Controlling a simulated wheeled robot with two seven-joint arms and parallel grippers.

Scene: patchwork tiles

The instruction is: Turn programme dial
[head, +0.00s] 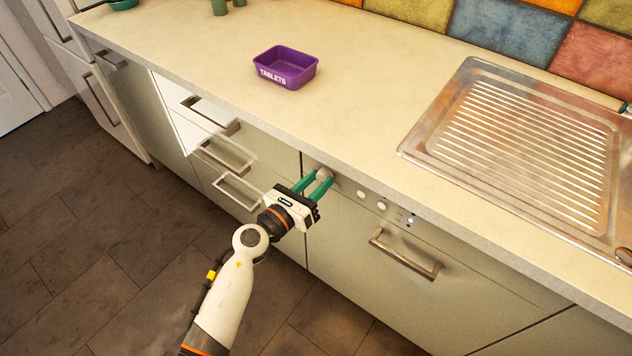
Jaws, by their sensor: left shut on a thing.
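The programme dial (325,174) is a small grey round knob at the left end of the dishwasher's control strip, just under the worktop edge. My left gripper (319,181) has its green fingers shut on the dial, one on each side. The fingers hide part of the dial, so its pointer cannot be made out. The dishwasher front (345,250) is pale, with small round buttons (371,200) to the right of the dial. Its door looks closed. My right gripper is not in view.
A metal bar handle (403,254) sticks out from the dishwasher door. Drawers with handles (226,157) are to the left. On the worktop (370,90) are a purple tablets box (285,68) and a steel draining board (525,150). The dark tiled floor is clear.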

